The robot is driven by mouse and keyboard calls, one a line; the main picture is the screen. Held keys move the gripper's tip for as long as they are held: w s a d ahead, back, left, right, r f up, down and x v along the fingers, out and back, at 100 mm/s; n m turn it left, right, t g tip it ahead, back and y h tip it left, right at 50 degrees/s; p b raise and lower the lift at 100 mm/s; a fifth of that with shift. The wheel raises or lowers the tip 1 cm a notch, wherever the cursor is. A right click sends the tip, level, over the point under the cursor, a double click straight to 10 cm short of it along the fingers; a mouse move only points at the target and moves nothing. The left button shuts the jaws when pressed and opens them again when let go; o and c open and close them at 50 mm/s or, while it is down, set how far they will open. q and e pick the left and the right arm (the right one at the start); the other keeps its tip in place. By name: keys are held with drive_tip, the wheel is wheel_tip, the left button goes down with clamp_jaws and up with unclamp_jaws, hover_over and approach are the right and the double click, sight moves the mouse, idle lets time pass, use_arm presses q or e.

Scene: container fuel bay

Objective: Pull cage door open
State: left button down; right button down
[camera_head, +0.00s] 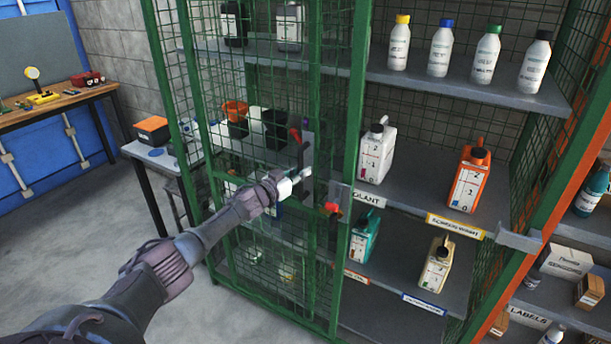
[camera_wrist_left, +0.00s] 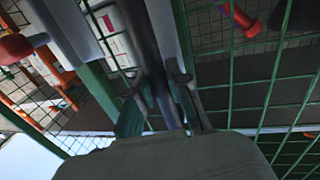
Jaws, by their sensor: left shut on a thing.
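The cage door (camera_head: 273,203) is a green-framed wire mesh panel on the left part of the green cage in the head view. A dark upright handle (camera_head: 304,158) is on its right side. My left gripper (camera_head: 297,176) is at the handle. In the left wrist view, the fingers of the left gripper (camera_wrist_left: 165,100) are shut around the dark handle bar (camera_wrist_left: 160,50), with green mesh behind. My right gripper is not in view.
Right of the door, shelves stand uncovered, with white bottles (camera_head: 441,48), a white jug (camera_head: 377,152) and an orange jug (camera_head: 469,178). A small table (camera_head: 163,160) stands close left of the cage. Grey floor (camera_head: 70,235) is clear in front on the left.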

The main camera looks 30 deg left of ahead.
use_arm(q)
drive_tip(key=shift+a, duration=0.15)
drive_tip(key=c, duration=1.1)
unclamp_jaws()
drive_tip(key=shift+s+f, duration=0.1)
drive_tip(key=s+a, duration=0.2)
drive_tip(key=s, duration=0.9)
drive_tip(key=shift+s, duration=0.35)
